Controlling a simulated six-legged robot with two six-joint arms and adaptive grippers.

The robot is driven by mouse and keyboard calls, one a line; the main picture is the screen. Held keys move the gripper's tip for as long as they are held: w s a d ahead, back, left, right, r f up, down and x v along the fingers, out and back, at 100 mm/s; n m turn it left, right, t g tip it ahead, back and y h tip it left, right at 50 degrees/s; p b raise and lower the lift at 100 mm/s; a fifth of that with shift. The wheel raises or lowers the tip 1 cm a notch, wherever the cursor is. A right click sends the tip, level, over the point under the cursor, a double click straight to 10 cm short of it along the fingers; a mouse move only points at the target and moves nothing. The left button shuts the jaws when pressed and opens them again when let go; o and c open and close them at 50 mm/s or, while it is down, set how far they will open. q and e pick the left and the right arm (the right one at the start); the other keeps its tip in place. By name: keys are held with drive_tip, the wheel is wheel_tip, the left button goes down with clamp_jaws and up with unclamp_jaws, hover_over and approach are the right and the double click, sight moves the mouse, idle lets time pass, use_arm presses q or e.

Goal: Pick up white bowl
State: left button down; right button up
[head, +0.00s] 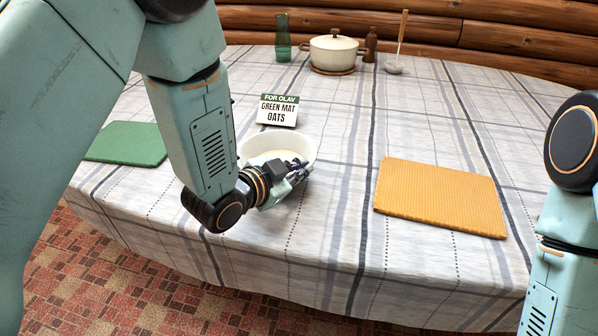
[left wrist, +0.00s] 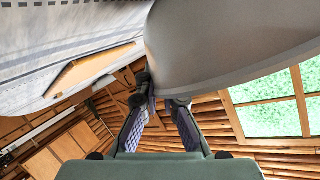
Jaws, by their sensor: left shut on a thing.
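The white bowl (head: 300,144) stands upright near the table's front edge, just in front of the small sign. Its inside shows a pale cream area that I cannot make out clearly. My left gripper (head: 294,172) is at the near right side of the bowl, shut on its rim. In the left wrist view the bowl's wall (left wrist: 225,55) looms large and grey above the left fingers (left wrist: 162,98). My left wrist hides part of the bowl's near side. My right arm comes in at the right edge, with its gripper out of view.
A green mat (head: 127,143) lies at left, an orange mat (head: 440,196) at right. The sign (head: 278,110) reads "FOR OLAV GREEN MAT OATS". A lidded pot (head: 333,53), green glass (head: 283,44), brown bottle (head: 370,45) and ladle (head: 394,66) stand behind. Plaid cloth between is clear.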

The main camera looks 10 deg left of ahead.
use_arm(q)
drive_tip(key=shift+w+r+p, duration=0.1)
drive_tip(key=shift+r+p, duration=1.1)
drive_tip(key=shift+r, duration=2.95)
